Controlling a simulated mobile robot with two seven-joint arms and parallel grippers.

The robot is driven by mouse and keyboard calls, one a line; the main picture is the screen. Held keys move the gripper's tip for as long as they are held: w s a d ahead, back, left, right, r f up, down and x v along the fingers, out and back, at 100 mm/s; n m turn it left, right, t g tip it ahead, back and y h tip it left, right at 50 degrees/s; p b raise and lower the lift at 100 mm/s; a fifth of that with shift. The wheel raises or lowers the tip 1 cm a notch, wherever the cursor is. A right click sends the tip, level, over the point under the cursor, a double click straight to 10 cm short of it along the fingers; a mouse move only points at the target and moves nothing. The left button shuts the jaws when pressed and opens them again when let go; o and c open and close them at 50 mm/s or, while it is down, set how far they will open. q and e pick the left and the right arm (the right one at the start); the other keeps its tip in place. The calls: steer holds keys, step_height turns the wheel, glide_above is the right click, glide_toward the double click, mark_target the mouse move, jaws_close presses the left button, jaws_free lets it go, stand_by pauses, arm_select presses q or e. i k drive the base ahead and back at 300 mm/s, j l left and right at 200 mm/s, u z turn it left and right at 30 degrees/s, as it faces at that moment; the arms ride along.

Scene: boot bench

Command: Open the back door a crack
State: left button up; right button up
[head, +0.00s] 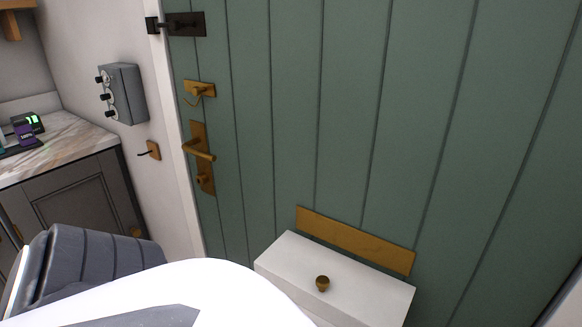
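The green plank back door (340,110) fills the middle and right of the head view and looks shut against the white frame (173,120). A brass lever handle (198,148) on a long backplate sits near its left edge, about level, with a keyhole part below. Above it is a brass fitting (200,89) with a thin curved piece hanging from it. At the top a black bolt (186,24) on the door appears to reach a black keeper (152,25) on the frame. Neither of my grippers is in view.
A white box with a brass knob (322,283) stands against the door's foot, below a brass plate (352,240). A grey box with black knobs (124,94) and a small brass hook (153,150) are on the left wall. A marble-topped cabinet (60,140) stands far left.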

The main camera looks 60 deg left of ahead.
mark_target(434, 147)
steer(key=u, duration=1.65)
steer(key=i+l+z, duration=0.15)
steer(key=i, duration=0.2)
